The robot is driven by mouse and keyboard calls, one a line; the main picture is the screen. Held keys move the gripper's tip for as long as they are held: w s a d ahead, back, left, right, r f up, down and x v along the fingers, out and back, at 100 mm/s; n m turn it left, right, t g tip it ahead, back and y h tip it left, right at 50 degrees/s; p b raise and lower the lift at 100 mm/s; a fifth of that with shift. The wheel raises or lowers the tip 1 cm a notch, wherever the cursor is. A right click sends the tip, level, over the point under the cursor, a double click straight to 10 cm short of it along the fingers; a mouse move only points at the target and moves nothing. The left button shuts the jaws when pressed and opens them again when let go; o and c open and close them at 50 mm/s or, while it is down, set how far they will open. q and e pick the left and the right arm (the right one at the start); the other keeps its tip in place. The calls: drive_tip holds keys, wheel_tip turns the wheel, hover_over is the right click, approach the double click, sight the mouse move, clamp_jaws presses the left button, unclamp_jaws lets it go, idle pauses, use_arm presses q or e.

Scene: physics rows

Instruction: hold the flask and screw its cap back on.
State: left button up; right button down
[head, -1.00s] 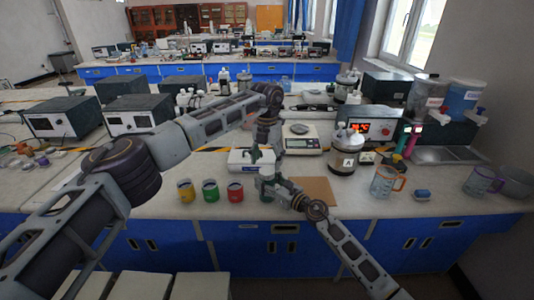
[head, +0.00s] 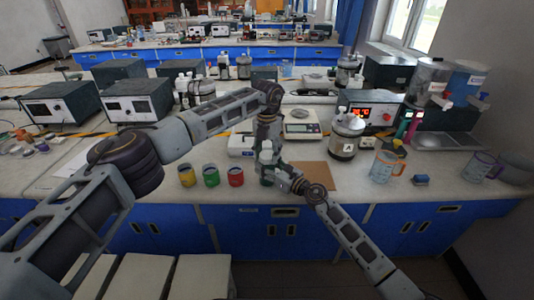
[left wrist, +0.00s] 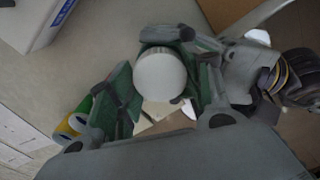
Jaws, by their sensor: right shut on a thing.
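The flask stands nearly hidden among my grippers at the front of the bench; its white round top (head: 266,147) shows below my left wrist. In the left wrist view a white round cap (left wrist: 160,74) sits between the green-padded fingers of my left gripper (left wrist: 165,90). These fingers are spread, with a gap at the left finger, so this gripper looks open around it. Whether the cap rests on the flask neck is hidden. My right gripper (head: 267,174) comes in from the right, low down, and is shut on the flask. The flask's body is mostly covered.
A balance (head: 301,126) is behind. A brown board (head: 317,175) lies to the right, with a steel canister (head: 345,137) and an orange-handled jug (head: 384,166) beyond.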

use_arm(q)
drive_tip(key=c, duration=0.5)
drive_tip(key=o, duration=1.2)
drive_tip(key=shift+r, duration=0.15)
wheel_tip(320, 180, up, 12)
drive_tip(key=shift+f, duration=0.2)
use_arm(e)
drive_tip(key=c, duration=0.5)
unclamp_jaws()
